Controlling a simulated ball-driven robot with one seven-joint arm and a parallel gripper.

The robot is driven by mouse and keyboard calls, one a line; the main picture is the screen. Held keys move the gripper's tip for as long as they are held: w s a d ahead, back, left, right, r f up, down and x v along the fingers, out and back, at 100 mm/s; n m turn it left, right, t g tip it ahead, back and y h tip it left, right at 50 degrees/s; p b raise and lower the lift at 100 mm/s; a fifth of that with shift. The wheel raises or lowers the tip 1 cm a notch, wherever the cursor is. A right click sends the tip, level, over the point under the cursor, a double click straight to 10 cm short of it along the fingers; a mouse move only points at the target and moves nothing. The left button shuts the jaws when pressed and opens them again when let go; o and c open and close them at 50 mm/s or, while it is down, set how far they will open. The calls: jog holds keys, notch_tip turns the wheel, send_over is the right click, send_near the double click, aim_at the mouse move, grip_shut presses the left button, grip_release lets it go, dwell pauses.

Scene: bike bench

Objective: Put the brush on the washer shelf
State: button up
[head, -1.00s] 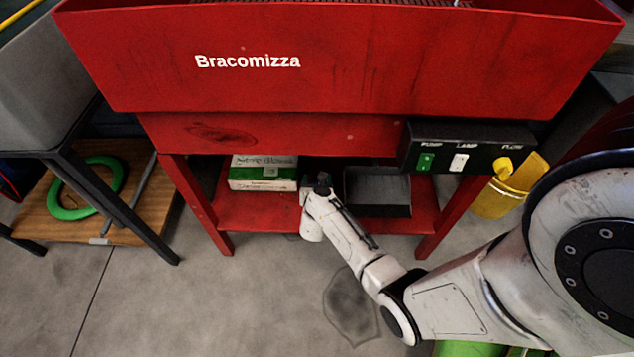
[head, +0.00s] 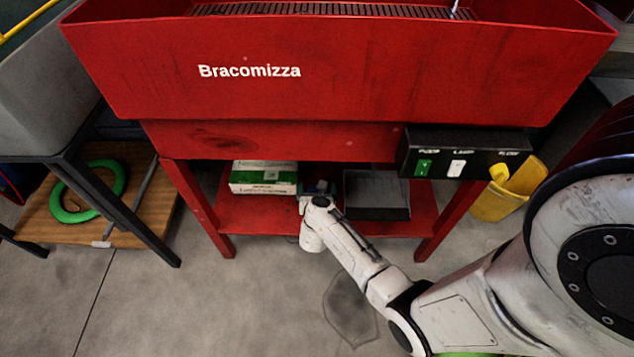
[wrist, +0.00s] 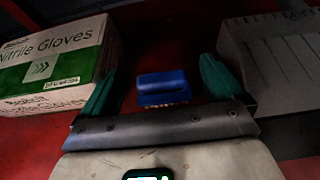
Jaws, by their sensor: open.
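The brush (wrist: 163,84) has a blue back with paler bristles along its near lower edge. In the wrist view it sits on the red washer shelf (wrist: 190,32), between the box and the bin. My gripper (wrist: 160,72) is open, its two teal fingers standing apart on either side of the brush with a gap at each side. In the head view my gripper (head: 320,188) reaches in over the front of the washer shelf (head: 250,213). The brush is mostly hidden there by my wrist.
A white and green nitrile gloves box (wrist: 52,62) stands left of my fingers. A grey bin (wrist: 275,62) stands close on the right. The red washer body (head: 300,140) hangs above the shelf. A control box (head: 462,152) and yellow container (head: 508,198) are at right.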

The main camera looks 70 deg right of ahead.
jog(key=p+v, duration=0.3)
jog(key=v, duration=0.6)
jog(key=shift+d, duration=0.1)
jog(key=shift+a+r, duration=0.2)
jog(key=w+a+r+n+t+y, duration=0.1)
jog(key=w+a+r+n+t, duration=0.3)
jog(key=w+r+n+t, duration=0.3)
jog(key=w+a+r+n+t+y, duration=0.25)
jog(key=a+n+y, duration=0.4)
jog(key=n, duration=0.45)
jog(key=w+a+r+n+t+y, duration=0.1)
jog(key=w+a+r+n+y, duration=0.15)
jog(key=a+n+y, duration=0.5)
jog(key=s+a+n+g+y, duration=0.2)
jog(key=s+a+n+g, duration=0.45)
jog(key=n, duration=0.75)
jog(key=s+d+r+n+g+h, duration=0.1)
jog(key=s+d+n+g+h, duration=0.1)
jog(key=s, duration=0.6)
jog(key=s+d+r+n+g+h, duration=0.1)
jog(key=s+d+n+g, duration=0.3)
jog(key=s, duration=0.5)
jog(key=n+g+h, duration=0.1)
jog(key=n+g, duration=0.1)
jog(key=n, duration=0.1)
jog(key=shift+s+r+h, duration=0.2)
jog(key=shift+h, duration=0.2)
jog(key=shift+d+n, duration=0.15)
jog(key=shift+n, duration=0.1)
